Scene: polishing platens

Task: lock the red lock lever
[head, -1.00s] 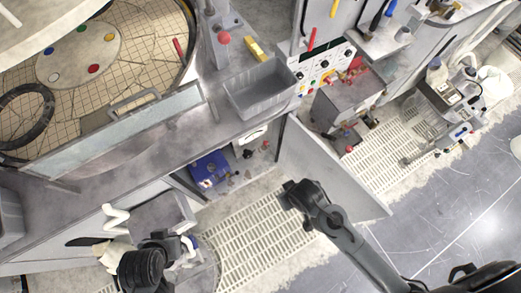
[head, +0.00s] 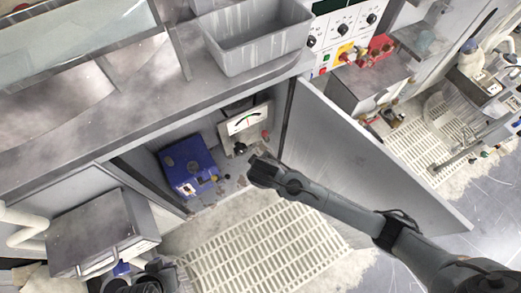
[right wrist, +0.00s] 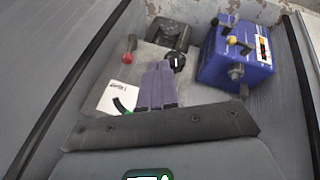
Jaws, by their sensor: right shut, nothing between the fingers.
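A small lever with a red ball knob (head: 265,134) is beside the white gauge inside the open cabinet. It also shows in the right wrist view (right wrist: 127,58), with a dark shaft running up from the ball. My right gripper (head: 258,172) is in front of the cabinet opening, below the red knob in the head view. In the right wrist view its fingers (right wrist: 158,84) are together and empty, to the lower right of the knob and apart from it in the picture. Part of my left arm's dark end (head: 150,276) shows at the lower left; its fingers cannot be made out.
A white gauge (head: 245,118) and black knob (right wrist: 176,61) are near the red knob. A blue box (right wrist: 237,62) with a yellow knob stands beside them. The open cabinet door (head: 370,160) is on the right. A slatted grating (head: 265,240) covers the floor.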

